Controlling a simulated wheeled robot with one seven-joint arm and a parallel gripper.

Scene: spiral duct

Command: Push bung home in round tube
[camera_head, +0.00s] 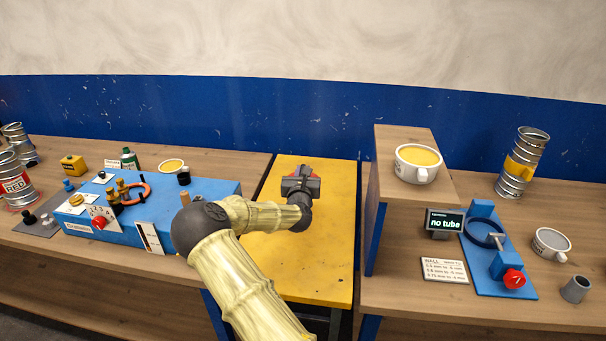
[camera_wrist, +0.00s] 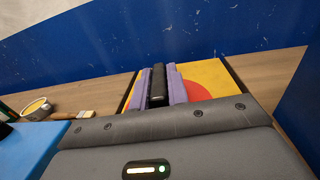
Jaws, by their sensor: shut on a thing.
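My gripper (camera_head: 301,182) is over the yellow table in the middle. In the wrist view its two purple fingers (camera_wrist: 158,86) are shut on a narrow black piece (camera_wrist: 157,84); I cannot tell whether this is the bung. A red round shape (camera_wrist: 196,88) shows just right of the fingers, partly hidden by them. Ribbed metal round tubes stand on both sides: one with a RED label (camera_head: 15,184) at the far left, and one with a yellow band (camera_head: 518,165) at the right. No bung is visible in a tube mouth.
The yellow table (camera_head: 290,262) is otherwise clear. Left of it is a blue box (camera_head: 215,198) with fittings. Right of it a wooden raised shelf (camera_head: 396,150) bears a cup (camera_head: 418,163). A blue clamp fixture (camera_head: 497,262) stands beside a "no tube" display (camera_head: 445,223).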

